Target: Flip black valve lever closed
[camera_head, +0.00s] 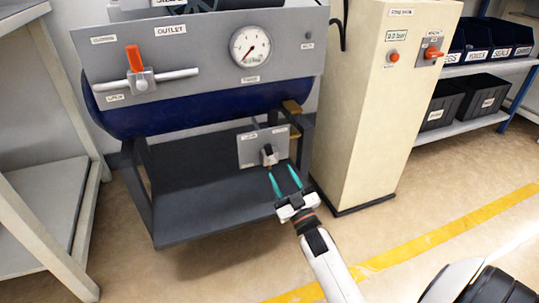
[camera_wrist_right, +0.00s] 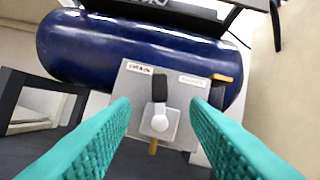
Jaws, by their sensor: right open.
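The black valve lever (camera_head: 268,149) is on a small grey plate (camera_head: 247,155) below the blue tank. In the right wrist view the lever (camera_wrist_right: 159,88) points up from a round light pivot (camera_wrist_right: 159,123), between two small labels that are too blurred to read surely. A short brass-coloured pipe shows below the pivot. My right gripper (camera_head: 282,174) is open, with teal fingers pointing at the plate. In the right wrist view its fingertips (camera_wrist_right: 160,104) stand either side of the lever, with gaps on both sides. Nothing is held. My left gripper is not in view.
The blue tank (camera_head: 200,115) and the grey outlet panel (camera_head: 210,50) with an orange lever (camera_head: 134,58) and gauge stand above. A dark shelf (camera_head: 205,195) lies below. A cream cabinet (camera_head: 370,120) stands close on the right. The floor in front is clear.

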